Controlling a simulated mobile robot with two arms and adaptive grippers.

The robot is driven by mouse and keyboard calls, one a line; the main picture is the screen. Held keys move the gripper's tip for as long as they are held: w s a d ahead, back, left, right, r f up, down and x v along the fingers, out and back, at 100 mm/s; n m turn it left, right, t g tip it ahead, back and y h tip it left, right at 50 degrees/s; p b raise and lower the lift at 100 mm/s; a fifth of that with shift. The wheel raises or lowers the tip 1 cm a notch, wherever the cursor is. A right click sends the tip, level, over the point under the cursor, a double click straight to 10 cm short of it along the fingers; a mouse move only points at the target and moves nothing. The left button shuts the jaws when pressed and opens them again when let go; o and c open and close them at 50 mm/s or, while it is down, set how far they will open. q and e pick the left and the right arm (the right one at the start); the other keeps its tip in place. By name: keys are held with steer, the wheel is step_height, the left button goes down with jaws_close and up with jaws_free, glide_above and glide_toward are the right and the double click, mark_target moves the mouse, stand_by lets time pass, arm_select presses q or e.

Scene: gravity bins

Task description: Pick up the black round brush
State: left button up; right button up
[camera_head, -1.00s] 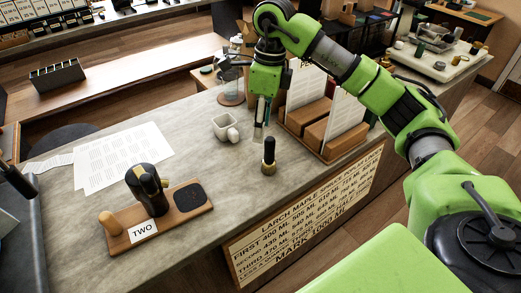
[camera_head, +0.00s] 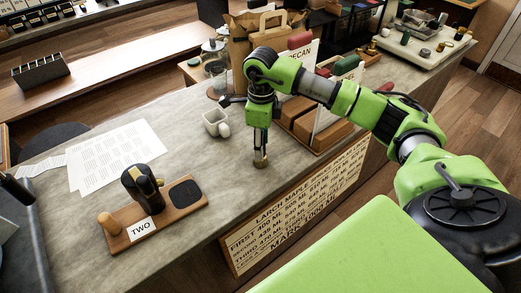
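The black round brush (camera_head: 261,163) stands upright on the grey counter, near the front edge above the lettered sign. Its brass-coloured base shows below my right gripper (camera_head: 261,152); its black handle is mostly hidden by the fingers. My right gripper points straight down over the brush, with its fingers at the handle. Whether the fingers are closed on it or only around it is too small to tell. My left gripper is not in view.
A wooden stand (camera_head: 322,139) with cards is close on the right. A wooden tray (camera_head: 178,211) with a black-handled tool and a "TWO" card sits at the front left. Paper sheets (camera_head: 118,155) lie farther left.

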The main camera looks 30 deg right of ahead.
step_height(320, 180, down, 2)
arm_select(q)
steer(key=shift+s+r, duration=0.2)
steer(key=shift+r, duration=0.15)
arm_select(e)
steer(key=shift+c, duration=0.4)
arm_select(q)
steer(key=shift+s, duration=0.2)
arm_select(e)
jaws_close()
